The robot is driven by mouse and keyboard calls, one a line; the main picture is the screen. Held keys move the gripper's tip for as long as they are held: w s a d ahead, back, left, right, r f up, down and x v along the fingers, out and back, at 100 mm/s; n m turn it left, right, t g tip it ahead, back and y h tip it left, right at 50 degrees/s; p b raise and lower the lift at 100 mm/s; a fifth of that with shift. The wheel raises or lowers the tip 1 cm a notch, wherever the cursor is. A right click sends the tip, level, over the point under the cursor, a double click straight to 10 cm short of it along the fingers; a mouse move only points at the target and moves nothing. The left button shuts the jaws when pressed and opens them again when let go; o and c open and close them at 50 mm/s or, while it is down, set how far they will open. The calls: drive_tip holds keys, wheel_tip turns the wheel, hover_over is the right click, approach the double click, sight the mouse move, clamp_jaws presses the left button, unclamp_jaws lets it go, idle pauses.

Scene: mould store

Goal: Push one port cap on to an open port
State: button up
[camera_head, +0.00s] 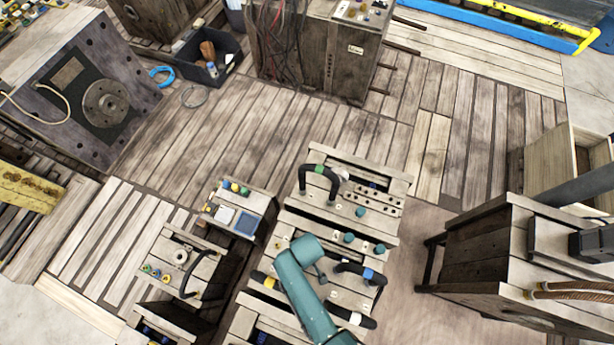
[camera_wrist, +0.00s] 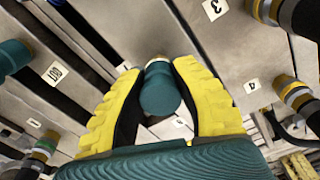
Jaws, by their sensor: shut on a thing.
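In the wrist view, my gripper (camera_wrist: 160,100) has its two yellow fingers closed around a teal port cap (camera_wrist: 160,95). Another teal cap (camera_wrist: 12,58) shows at the left edge, near a numbered label (camera_wrist: 55,73). In the head view, teal caps (camera_head: 350,238) (camera_head: 380,248) (camera_head: 360,212) sit on the wooden mould block (camera_head: 325,222). An open port cannot be made out clearly.
Black hoses (camera_head: 320,170) (camera_head: 355,268) with coloured collars arch over the block. Hose couplings (camera_wrist: 297,95) (camera_wrist: 42,148) stand to either side in the wrist view. A small box (camera_head: 235,215) with coloured fittings stands to the left.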

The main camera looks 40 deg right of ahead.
drive_tip(key=shift+f, duration=0.45)
idle(1.1)
drive_tip(key=o, duration=1)
drive_tip(key=shift+c, duration=0.2)
wheel_tip(320, 180, up, 12)
drive_tip(key=shift+s+r, duration=0.1)
